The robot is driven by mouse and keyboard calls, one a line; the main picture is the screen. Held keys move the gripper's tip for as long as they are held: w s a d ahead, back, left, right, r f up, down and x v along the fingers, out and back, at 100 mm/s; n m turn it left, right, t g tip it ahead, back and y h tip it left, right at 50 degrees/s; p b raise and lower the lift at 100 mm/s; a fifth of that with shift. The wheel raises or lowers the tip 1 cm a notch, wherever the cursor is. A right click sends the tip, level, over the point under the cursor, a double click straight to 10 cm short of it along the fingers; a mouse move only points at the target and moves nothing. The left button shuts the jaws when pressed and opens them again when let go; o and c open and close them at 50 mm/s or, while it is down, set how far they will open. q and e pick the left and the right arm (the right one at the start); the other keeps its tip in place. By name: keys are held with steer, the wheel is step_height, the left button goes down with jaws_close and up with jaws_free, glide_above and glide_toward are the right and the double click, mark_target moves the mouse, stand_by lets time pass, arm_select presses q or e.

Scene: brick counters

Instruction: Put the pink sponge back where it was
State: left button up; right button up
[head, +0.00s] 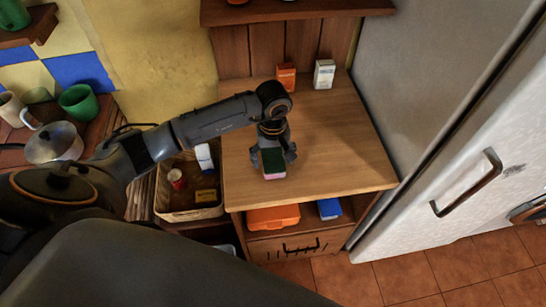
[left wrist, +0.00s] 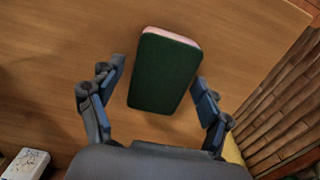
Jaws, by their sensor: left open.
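The pink sponge (head: 274,164) has a dark green top and a pink side. It lies on the wooden counter near its front edge in the head view. In the left wrist view the sponge (left wrist: 166,72) shows its green face, with a pink edge at the far end. My left gripper (head: 273,158) is directly over the sponge, pointing down. In the left wrist view its open fingers (left wrist: 160,85) stand on either side of the sponge, with gaps visible. My right gripper is not in view.
An orange box (head: 286,76) and a white box (head: 324,74) stand at the back of the counter (head: 345,140). A basket (head: 190,213) with items sits left of it. The fridge (head: 450,160) bounds the right. The counter's right half is clear.

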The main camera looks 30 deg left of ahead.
mark_target(273, 158)
arm_select(q)
step_height(273, 158, up, 12)
steer(key=b, duration=0.3)
steer(key=shift+b, duration=0.4)
